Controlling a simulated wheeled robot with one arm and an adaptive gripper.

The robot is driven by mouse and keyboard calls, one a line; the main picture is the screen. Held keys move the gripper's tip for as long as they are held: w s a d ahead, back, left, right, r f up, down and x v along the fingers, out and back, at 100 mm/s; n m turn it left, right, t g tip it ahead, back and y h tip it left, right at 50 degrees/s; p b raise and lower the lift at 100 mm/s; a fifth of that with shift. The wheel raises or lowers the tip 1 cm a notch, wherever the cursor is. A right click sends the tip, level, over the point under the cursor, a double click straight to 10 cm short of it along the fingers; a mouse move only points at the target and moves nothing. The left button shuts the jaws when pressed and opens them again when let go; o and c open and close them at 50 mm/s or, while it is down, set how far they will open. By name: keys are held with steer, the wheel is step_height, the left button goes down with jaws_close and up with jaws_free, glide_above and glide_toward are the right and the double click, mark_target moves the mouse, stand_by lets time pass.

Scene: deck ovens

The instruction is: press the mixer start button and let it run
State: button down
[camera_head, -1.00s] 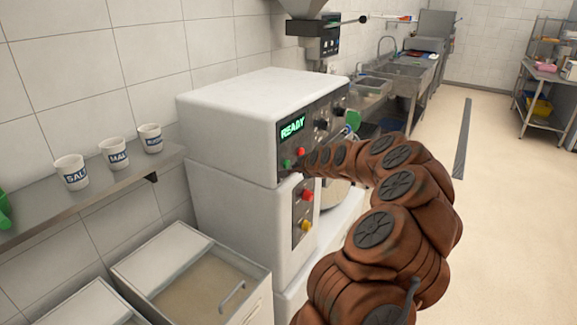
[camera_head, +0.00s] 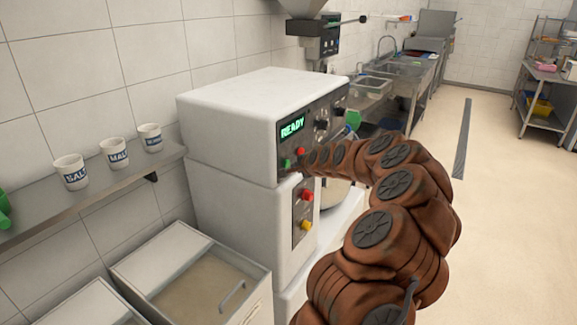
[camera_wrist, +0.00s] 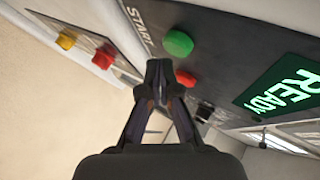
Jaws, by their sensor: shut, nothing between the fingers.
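The mixer (camera_head: 235,115) is a white machine with a dark control panel. Its screen (camera_head: 292,126) glows green with READY, and the screen also shows in the wrist view (camera_wrist: 280,92). The green start button (camera_wrist: 178,43), beside the word START, is in the wrist view; in the head view it is a small green spot (camera_head: 286,163). A red button (camera_wrist: 185,77) sits next to it. My gripper (camera_wrist: 159,65) is shut and empty, its tips in front of the panel near both buttons. I cannot tell whether the tips touch the panel.
A lower panel on the mixer carries a red knob (camera_head: 307,195) and a yellow knob (camera_head: 306,226). Labelled cups (camera_head: 114,153) stand on a wall shelf at left. Lidded bins (camera_head: 190,275) stand below. The floor at right is open.

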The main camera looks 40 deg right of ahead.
steer(key=shift+w+a, duration=0.1)
steer(key=shift+w, duration=0.2)
steer(key=shift+w+a, duration=0.15)
steer(key=shift+w, duration=0.3)
stand_by(0.8)
steer(key=shift+s+b, duration=0.15)
steer(key=shift+b, duration=0.15)
steer(key=shift+s+d+b, duration=0.25)
steer(key=shift+s+b, duration=0.2)
steer(key=shift+s, duration=0.25)
steer(key=shift+s, duration=0.1)
steer(key=s+b, duration=0.1)
steer(key=s+d+b, duration=0.1)
steer(key=s, duration=0.1)
steer(key=s+b, duration=0.1)
steer(key=shift+s+d, duration=0.25)
steer(key=shift+s, duration=0.05)
stand_by(0.8)
